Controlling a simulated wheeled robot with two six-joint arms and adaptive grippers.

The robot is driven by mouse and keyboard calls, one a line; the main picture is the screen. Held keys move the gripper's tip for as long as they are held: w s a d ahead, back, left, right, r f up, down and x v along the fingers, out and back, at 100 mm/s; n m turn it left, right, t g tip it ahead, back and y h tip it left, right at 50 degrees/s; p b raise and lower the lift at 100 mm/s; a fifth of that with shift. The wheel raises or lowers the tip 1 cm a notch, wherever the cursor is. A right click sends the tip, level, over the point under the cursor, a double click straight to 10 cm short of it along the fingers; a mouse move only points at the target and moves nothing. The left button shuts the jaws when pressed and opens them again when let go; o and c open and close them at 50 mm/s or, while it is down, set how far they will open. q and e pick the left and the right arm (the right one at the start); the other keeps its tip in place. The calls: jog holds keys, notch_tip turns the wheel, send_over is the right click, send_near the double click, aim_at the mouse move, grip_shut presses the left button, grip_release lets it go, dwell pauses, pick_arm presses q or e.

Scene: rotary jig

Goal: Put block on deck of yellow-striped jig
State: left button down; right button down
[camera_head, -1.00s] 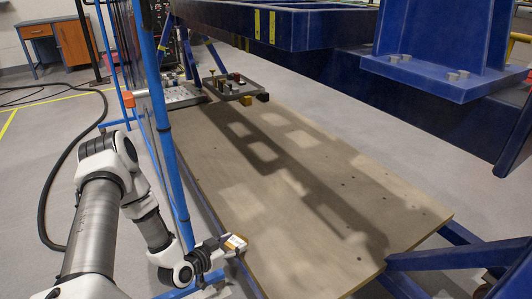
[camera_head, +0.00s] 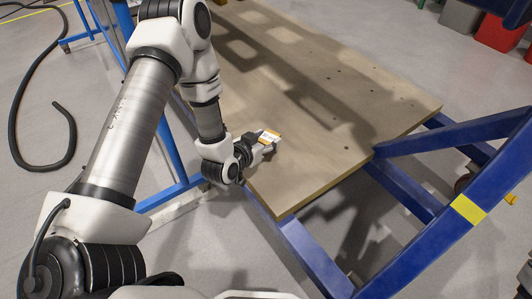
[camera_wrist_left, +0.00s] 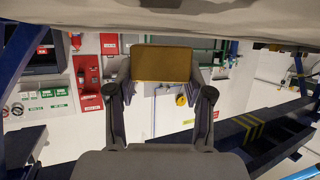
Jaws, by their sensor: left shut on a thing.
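A yellow block (camera_head: 270,136) with a white label on top is in my left gripper (camera_head: 266,146), whose jaws are shut on it. In the left wrist view the block (camera_wrist_left: 161,64) sits between the two fingertips as a plain gold-yellow face. In the head view the gripper and block appear at the left edge of a brown board deck (camera_head: 330,110); whether the block touches the board cannot be told. The blue frame (camera_head: 410,195) around the board has a yellow stripe (camera_head: 468,207) on its right-hand beam. My right gripper is not in view.
The visible board top is bare, with dark shadows and small holes. A blue post (camera_head: 155,130) stands left of the board, close to my left arm. A black hose (camera_head: 68,150) lies on the floor. Red (camera_head: 503,32) and grey (camera_head: 460,16) bins stand at the back right.

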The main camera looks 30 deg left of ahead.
pick_arm(q)
notch_tip(320, 180, down, 4)
jog(key=b, duration=0.2)
jog(key=shift+w+r+b, duration=0.1)
jog(key=shift+r+b, duration=0.05)
jog(key=shift+b, duration=0.25)
jog(key=shift+r, duration=0.25)
jog(key=c, duration=0.9)
grip_release()
jog(key=shift+f, duration=0.2)
jog(key=o, duration=0.5)
jog(key=shift+c, duration=0.2)
jog(key=shift+r, duration=0.2)
jog(key=p+v, duration=0.5)
jog(key=v, duration=0.7)
jog(key=shift+p, duration=0.4)
